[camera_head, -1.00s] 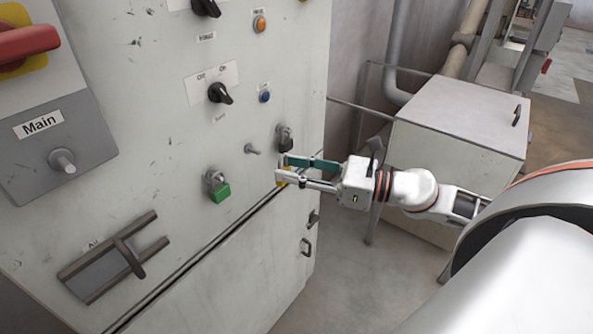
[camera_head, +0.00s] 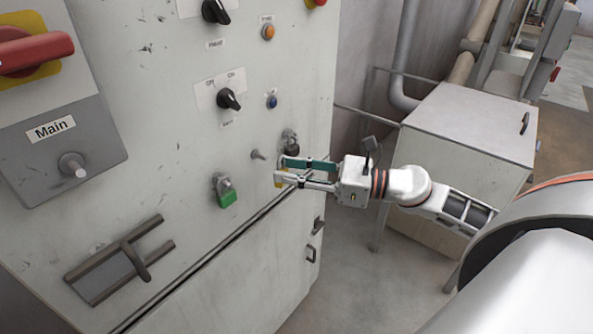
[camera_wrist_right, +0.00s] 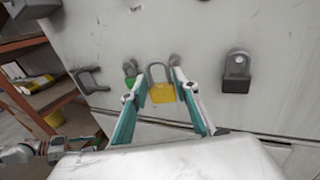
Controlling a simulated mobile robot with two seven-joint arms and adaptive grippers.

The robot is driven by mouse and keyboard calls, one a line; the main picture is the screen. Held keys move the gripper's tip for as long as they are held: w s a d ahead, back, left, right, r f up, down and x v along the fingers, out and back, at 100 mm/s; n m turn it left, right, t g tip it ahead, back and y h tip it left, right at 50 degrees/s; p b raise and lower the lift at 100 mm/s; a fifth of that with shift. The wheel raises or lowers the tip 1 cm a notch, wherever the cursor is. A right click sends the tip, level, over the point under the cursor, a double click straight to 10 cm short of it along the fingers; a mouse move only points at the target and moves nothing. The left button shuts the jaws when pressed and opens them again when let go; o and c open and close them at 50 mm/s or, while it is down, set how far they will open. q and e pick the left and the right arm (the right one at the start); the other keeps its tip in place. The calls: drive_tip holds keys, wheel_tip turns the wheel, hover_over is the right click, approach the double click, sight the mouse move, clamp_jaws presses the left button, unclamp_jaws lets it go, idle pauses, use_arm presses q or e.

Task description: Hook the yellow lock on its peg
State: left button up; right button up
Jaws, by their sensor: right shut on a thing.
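The yellow lock (camera_wrist_right: 162,93) hangs upright between the fingers of my right gripper (camera_wrist_right: 159,82), shackle up. In the head view the right gripper (camera_head: 279,170) is shut on the yellow lock (camera_head: 279,181), which is mostly hidden by the fingers. They are in front of the cabinet, just right of and below a bare peg (camera_head: 258,154). In the wrist view a blurred peg-like knob (camera_wrist_right: 175,60) shows right of the shackle top; the shackle looks apart from it. My left gripper (camera_wrist_right: 75,148) shows small at the lower left of the wrist view, its jaw unclear.
A green lock (camera_head: 226,196) hangs on a peg to the left. A dark lock (camera_head: 291,142) hangs to the right, close to my right gripper. Knobs and buttons sit above; a slotted latch (camera_head: 120,262) is lower left. A grey box (camera_head: 470,125) stands right of the cabinet.

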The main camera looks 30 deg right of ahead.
drive_tip(key=shift+w+a+f+p, duration=0.1)
drive_tip(key=shift+w+a+p, duration=0.15)
drive_tip(key=shift+w, duration=0.5)
drive_tip(key=shift+w+a+p, duration=0.2)
drive_tip(key=shift+w+a, duration=0.05)
drive_tip(key=shift+w, duration=0.45)
drive_tip(key=shift+w+a+f+p, duration=0.1)
drive_tip(key=shift+w+a+p, duration=0.15)
drive_tip(key=shift+w, duration=0.5)
drive_tip(key=shift+w+a+f+b, duration=0.25)
drive_tip(key=shift+w+f+b, duration=0.25)
drive_tip(key=shift+w+b, duration=0.05)
drive_tip(key=o, duration=1.2)
